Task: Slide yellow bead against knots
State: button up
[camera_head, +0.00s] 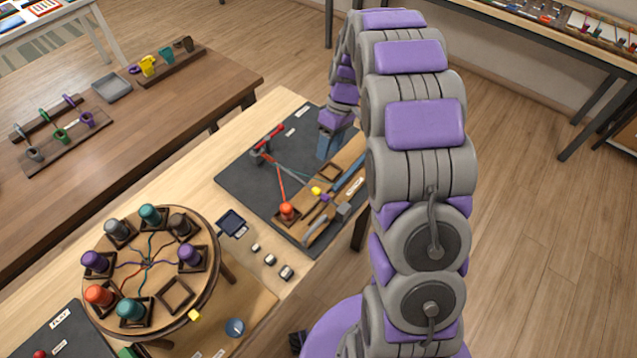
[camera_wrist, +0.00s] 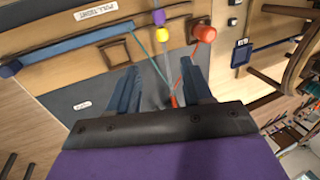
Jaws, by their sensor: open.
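The yellow bead (camera_wrist: 163,34) shows in the wrist view on a cord, touching or close to a purple bead (camera_wrist: 158,17) beyond it. An orange bobbin (camera_wrist: 204,32) with an orange cord stands to the right of the beads, and a teal cord runs to the left. My gripper (camera_wrist: 161,76) has its blue fingers apart and empty, short of the yellow bead, with cords passing between or below them. I cannot make out the knots.
A wooden board with a label (camera_wrist: 96,10) and a blue bar (camera_wrist: 65,50) lies left of the beads. A red-ended clamp (camera_head: 268,140) stands on the dark mat (camera_head: 237,178). The round braiding stand (camera_head: 150,280) with several bobbins is at lower left.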

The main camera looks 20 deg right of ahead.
aim_at(317, 188)
jog(key=b+x, duration=0.2)
jog(key=x, duration=1.2)
jog(key=shift+w+a+b, duration=0.1)
jog(key=shift+a+b, duration=0.05)
jog(key=shift+b, duration=0.25)
jog(key=shift+a, duration=0.15)
grip_shut()
